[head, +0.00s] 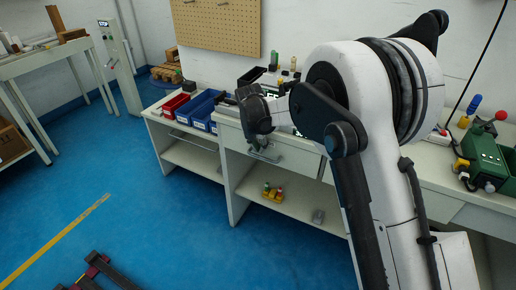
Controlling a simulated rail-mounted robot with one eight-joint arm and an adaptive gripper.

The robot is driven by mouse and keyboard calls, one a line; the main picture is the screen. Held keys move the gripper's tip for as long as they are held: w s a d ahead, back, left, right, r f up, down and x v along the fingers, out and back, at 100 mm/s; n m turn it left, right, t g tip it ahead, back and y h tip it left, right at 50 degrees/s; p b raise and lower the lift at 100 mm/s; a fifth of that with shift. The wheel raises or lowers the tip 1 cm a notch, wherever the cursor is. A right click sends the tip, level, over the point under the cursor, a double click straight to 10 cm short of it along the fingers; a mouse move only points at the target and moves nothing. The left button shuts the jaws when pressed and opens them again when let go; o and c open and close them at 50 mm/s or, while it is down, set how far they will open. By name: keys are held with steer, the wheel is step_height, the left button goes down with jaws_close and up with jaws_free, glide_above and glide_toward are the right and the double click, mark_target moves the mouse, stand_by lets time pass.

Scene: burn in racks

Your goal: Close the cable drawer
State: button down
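The drawer I take to be the cable drawer has a pale grey-green front (296,160) under the white workbench top, at the middle of the head view. My arm reaches over the bench from the right. My gripper (262,148) points down at the drawer front, close to its handle area. The dark wrist and the fingers hide part of the front, and I cannot tell whether they touch it. How far the drawer stands out is unclear, and its inside is mostly hidden by my arm. The fingers are too small to show whether they are open or shut.
A red bin (175,104) and blue bins (205,108) stand on the bench to the left. The lower shelf (300,205) holds a small yellow item (273,193). A green machine (484,160) stands at the right. The blue floor in front is mostly clear.

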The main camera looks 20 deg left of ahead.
steer(key=shift+w+d+r, duration=0.15)
steer(key=shift+w, duration=0.2)
steer(key=shift+r, duration=0.3)
steer(key=p+v, duration=0.4)
steer(key=v, duration=0.4)
steer(key=s+d+r+m+t+p, duration=0.1)
steer(key=s+d+r+m, duration=0.2)
steer(key=d+r+m, duration=0.35)
steer(key=s+d+r+m+y, duration=0.1)
steer(key=s+d+r+m, duration=0.3)
steer(key=d+r, duration=0.55)
steer(key=s+d+r+m+t+p, duration=0.1)
steer(key=s+d+r+m, duration=0.4)
steer(key=d, duration=0.7)
steer(key=s+d+f+m+t, duration=0.2)
steer(key=s+d+f+m, duration=0.1)
steer(key=s+d+m, duration=1.5)
steer(key=shift+s+m+h+p, duration=0.35)
steer(key=shift+s+m, duration=0.2)
steer(key=shift+s, duration=0.5)
